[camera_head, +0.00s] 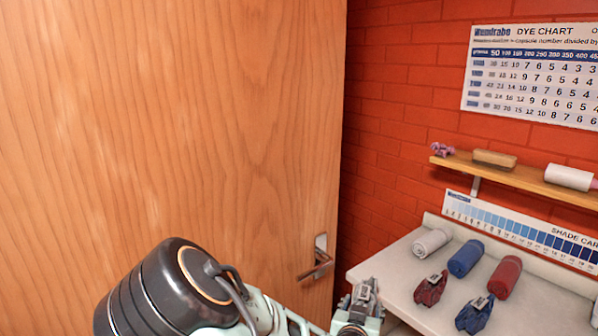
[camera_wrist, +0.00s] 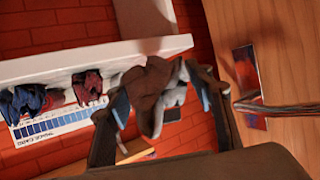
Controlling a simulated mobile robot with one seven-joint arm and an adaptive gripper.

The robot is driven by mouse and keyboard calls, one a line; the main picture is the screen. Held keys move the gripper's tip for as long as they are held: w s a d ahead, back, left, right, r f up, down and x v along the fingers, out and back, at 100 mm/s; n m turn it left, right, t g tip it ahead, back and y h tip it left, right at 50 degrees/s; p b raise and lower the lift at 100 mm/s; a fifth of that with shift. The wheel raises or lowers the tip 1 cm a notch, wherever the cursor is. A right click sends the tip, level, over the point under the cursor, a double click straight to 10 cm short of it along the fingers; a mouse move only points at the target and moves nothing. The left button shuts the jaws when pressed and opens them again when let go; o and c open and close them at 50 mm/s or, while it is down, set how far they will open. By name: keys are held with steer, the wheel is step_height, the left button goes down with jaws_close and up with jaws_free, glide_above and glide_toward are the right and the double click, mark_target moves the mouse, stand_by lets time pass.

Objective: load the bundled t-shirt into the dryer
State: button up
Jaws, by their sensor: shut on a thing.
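My gripper (camera_wrist: 160,95) is shut on a bundled grey-brown cloth (camera_wrist: 152,88), which looks like the bundled t-shirt. The cloth hangs between the two fingers in the wrist view, and part of it shows paler grey. In the head view my gripper (camera_head: 362,306) is low in the picture, at the left end of the white counter and right of the door handle. The cloth cannot be made out there. No dryer shows in either view.
A wooden door (camera_head: 170,120) with a metal handle (camera_head: 317,260) fills the left. The white counter (camera_head: 400,275) holds a white roll (camera_head: 432,243), a blue roll (camera_head: 465,259), a red roll (camera_head: 503,277), a dark red bundle (camera_head: 430,290) and a blue bundle (camera_head: 474,315). A shelf (camera_head: 520,178) hangs above.

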steer(key=shift+s+d+m+g+h+p, duration=0.25)
steer(key=shift+s+d+m+h+p, duration=0.05)
steer(key=shift+s+m+h+p, duration=0.3)
steer(key=shift+s+d+m+g+h+p, duration=0.25)
steer(key=shift+s+m+h+p, duration=0.25)
steer(key=shift+s, duration=0.15)
steer(key=s+a+r+m+g+h+p, duration=0.3)
steer(key=s+r+m+p, duration=0.1)
steer(key=r, duration=0.5)
steer(key=shift+a+r+g+h+p, duration=0.2)
steer(key=shift+g+h+p, duration=0.15)
steer(key=shift+p, duration=0.55)
